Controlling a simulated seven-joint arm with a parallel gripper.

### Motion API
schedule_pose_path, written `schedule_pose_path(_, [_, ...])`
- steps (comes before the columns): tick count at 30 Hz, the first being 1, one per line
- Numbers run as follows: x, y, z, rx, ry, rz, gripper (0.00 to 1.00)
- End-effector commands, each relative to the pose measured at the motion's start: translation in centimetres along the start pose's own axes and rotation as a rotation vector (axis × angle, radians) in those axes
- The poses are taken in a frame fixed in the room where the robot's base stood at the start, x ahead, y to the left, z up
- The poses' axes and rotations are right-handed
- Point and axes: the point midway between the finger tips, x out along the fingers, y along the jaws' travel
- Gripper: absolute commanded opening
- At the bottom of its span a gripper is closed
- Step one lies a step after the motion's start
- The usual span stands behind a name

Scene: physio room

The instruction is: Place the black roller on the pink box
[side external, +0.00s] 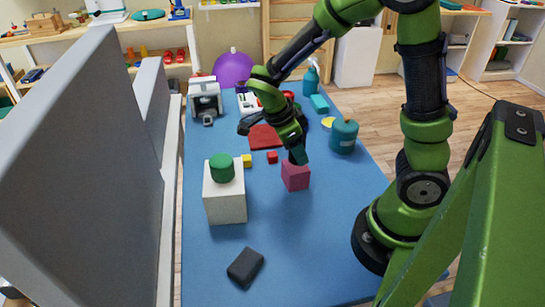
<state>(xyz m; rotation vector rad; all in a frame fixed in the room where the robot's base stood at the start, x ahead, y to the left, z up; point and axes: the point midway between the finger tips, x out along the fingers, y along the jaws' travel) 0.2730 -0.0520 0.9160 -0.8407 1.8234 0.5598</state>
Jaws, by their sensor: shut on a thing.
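The pink box (295,178) stands on the blue table top near the middle. My gripper (298,157) points down right above its top face, its jaws shut. A small dark piece shows at the fingertips, close to or touching the box; it looks like the black roller, mostly hidden by the jaws. I cannot tell finger from roller clearly, nor whether the roller rests on the box.
A white block (225,204) with a green cylinder (222,167) on top stands left of the box. A black block (245,266) lies at the front. Small yellow (247,160) and red (272,157) cubes lie nearby. A teal jar (343,136) stands to the right.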

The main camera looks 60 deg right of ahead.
Motion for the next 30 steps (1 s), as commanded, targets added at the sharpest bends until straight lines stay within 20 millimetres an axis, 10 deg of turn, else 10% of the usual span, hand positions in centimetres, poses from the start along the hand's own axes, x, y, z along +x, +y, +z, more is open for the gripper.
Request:
schedule_pose_path(14, [1.4, -0.01, 0.59, 0.0, -0.001, 0.0, 0.12])
schedule_pose_path(15, [1.43, 0.0, 0.6, 0.0, -0.001, -0.001, 0.49])
schedule_pose_path(19, [1.4, -0.01, 0.59, 0.0, -0.001, -0.001, 0.69])
schedule_pose_path(30, [0.98, -0.03, 0.5, 0.0, -0.003, -0.002, 0.71])
